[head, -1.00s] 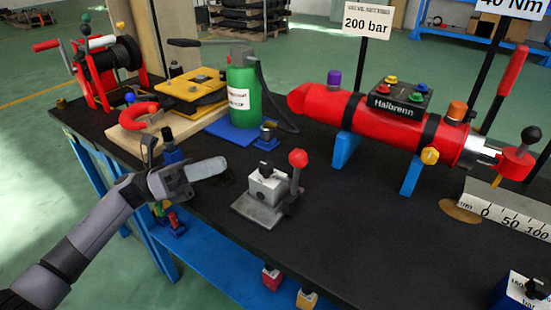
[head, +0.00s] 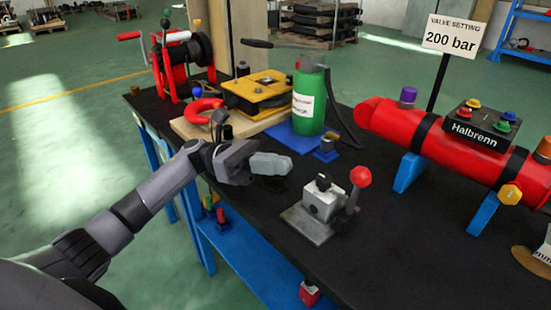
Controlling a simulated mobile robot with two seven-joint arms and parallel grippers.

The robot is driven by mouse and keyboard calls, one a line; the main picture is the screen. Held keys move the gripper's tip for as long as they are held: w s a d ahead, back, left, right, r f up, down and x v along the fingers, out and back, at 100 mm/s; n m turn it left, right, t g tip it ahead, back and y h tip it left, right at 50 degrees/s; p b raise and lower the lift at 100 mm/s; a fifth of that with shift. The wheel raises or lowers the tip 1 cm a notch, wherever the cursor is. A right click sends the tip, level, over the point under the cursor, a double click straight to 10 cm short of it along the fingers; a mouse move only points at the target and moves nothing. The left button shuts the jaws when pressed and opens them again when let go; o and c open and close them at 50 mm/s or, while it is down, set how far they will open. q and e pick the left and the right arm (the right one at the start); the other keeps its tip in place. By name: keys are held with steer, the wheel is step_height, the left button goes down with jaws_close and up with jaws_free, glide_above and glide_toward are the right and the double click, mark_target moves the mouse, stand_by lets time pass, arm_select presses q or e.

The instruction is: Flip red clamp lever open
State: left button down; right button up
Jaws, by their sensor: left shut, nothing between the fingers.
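A clamp lever with a red ball knob (head: 361,177) stands nearly upright at the right side of a small grey metal block (head: 322,197). The block sits on a flat grey base plate (head: 305,222) on the black bench top. My left gripper (head: 284,164) is shut and empty. It is held to the left of the block, pointing right, apart from the block and the lever. My right gripper is not in view.
A red cylinder (head: 455,150) on blue supports stands to the right. A green bottle (head: 309,100), a yellow plate device (head: 258,92) and a red winch (head: 172,65) stand behind. The black bench top (head: 400,250) is bare right of the clamp.

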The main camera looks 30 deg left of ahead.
arm_select(q)
steer(key=p, duration=0.2)
glide_toward(354, 192)
steer(key=d+r, duration=0.4)
steer(key=shift+w+d+r, duration=0.2)
steer(key=shift+d+r, duration=0.1)
steer(key=shift+r, duration=0.1)
steer(key=shift+d, duration=0.4)
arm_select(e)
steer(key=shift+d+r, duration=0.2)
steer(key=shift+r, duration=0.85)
arm_select(q)
steer(key=d+y, duration=0.1)
steer(key=y, duration=0.1)
steer(key=s+d+m+y, duration=0.1)
steer(key=d+r+m+y, duration=0.1)
steer(key=d+y, duration=0.1)
steer(key=shift+s+d+r+y, duration=0.1)
steer(key=shift+s+y, duration=0.2)
steer(key=shift+s, duration=0.05)
steer(key=d+y, duration=0.1)
steer(key=s+d+f+y+b, duration=0.1)
steer(key=d+m+t+y, duration=0.1)
steer(key=shift+s+d+f+y, duration=0.25)
steer(key=shift+y, duration=0.15)
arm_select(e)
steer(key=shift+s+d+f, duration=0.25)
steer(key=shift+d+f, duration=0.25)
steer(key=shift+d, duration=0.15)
